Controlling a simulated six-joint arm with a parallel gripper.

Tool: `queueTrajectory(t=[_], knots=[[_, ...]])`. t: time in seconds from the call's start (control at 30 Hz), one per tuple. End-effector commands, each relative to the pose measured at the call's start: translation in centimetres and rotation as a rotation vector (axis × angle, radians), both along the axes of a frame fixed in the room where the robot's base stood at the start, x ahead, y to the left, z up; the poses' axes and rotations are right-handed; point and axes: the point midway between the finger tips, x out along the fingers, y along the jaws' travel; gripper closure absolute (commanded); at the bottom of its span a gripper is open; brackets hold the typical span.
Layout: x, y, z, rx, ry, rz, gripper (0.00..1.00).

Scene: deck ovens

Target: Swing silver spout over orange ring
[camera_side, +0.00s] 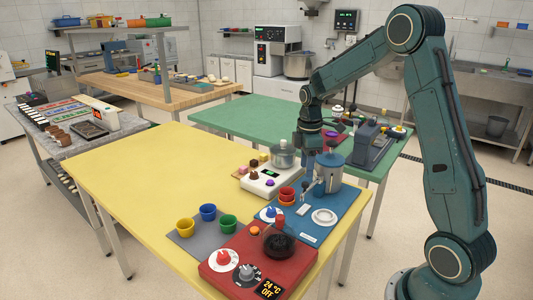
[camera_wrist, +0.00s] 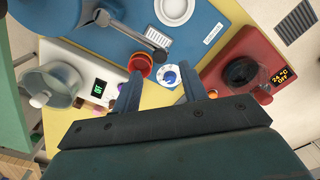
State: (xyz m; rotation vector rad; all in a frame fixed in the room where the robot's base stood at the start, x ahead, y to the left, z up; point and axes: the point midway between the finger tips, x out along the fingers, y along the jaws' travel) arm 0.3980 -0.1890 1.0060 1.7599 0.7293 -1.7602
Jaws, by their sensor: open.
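The silver spout (camera_wrist: 128,30) reaches out from the blue-grey tank (camera_side: 329,174) on the blue board (camera_side: 338,226). In the wrist view its dark, rounded end is close to a small white grille (camera_wrist: 159,37), between the orange ring and the white ring (camera_wrist: 174,8). The orange ring (camera_wrist: 141,62), a round orange-red cup-like piece, is beside the spout's end, not under it; it also shows in the side view (camera_side: 287,195). My gripper (camera_wrist: 160,92) is open and empty, above the board's edge near the orange ring and a blue knob (camera_wrist: 170,76).
A white scale-like device (camera_side: 268,183) with a glass jar stands left of the tank. A red hot plate (camera_side: 225,274) with a dark pan is in front. Several coloured cups stand on a grey mat (camera_side: 188,239). The yellow table's (camera_side: 140,180) left side is clear.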

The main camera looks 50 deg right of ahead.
Motion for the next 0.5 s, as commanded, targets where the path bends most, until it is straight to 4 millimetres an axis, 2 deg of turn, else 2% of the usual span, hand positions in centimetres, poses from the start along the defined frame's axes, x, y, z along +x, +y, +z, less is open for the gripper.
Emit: queueTrajectory(t=[0.2,0.5], knots=[[0.0,0.0,-3.2,0.001,0.002,0.000,0.57],[0.0,0.0,-5.2,0.000,0.000,0.000,0.57]])
